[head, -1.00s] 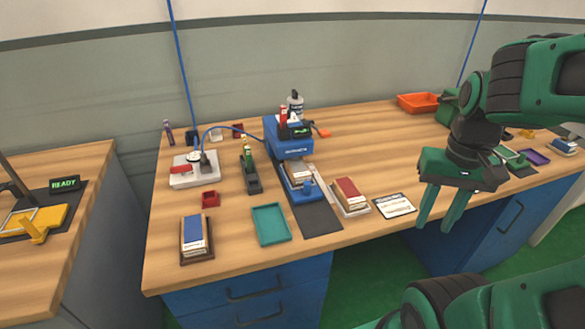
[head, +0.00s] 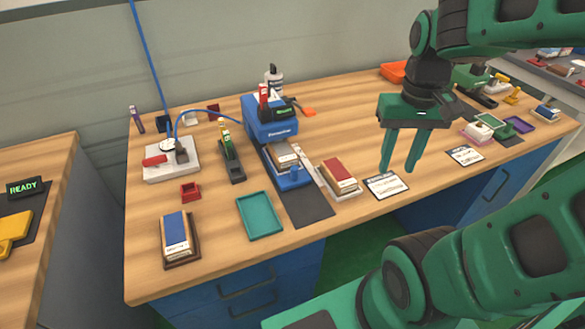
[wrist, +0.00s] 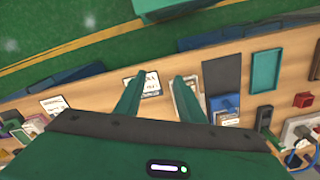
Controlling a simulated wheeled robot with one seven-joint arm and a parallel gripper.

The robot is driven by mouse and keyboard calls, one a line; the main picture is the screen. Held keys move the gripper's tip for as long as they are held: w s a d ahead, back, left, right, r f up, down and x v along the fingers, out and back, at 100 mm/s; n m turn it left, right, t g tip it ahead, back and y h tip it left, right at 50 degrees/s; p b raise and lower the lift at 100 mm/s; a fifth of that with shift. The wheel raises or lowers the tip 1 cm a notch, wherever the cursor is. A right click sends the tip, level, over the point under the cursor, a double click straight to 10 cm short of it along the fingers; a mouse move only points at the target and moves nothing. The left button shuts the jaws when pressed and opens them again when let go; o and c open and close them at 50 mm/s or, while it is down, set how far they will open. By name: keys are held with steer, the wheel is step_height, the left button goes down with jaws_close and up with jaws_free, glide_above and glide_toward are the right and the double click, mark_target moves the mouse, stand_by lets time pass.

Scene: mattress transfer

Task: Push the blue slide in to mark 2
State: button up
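The blue slide (head: 293,178) sits on a dark base strip (head: 308,209) in front of the blue machine (head: 270,128), with a stack of cards or paper on it. In the wrist view the blue slide (wrist: 222,103) shows to the right of my fingers. I cannot read any mark numbers beside it. My gripper (head: 400,168) hangs with its fingers pointing down, to the right of the slide, above the white printed card (head: 386,186). The fingers are apart with nothing between them. In the wrist view my gripper (wrist: 157,86) shows its fingertips spread.
A red-topped block (head: 339,176) on a pale holder stands between slide and gripper. A teal tray (head: 260,215), a black stapler-like tool (head: 232,160) and a blue-topped stack (head: 177,235) lie to the left.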

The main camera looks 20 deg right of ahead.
steer(key=w+a+n, duration=0.4)
steer(key=w+a, duration=0.4)
steer(key=w, duration=0.4)
steer(key=n, duration=0.3)
glide_toward(294, 167)
steer(key=shift+s+f, duration=0.1)
steer(key=shift+f, duration=0.4)
step_height(294, 167, down, 10)
steer(key=shift+d+r, duration=0.1)
steer(key=shift+r, duration=0.1)
jaws_close()
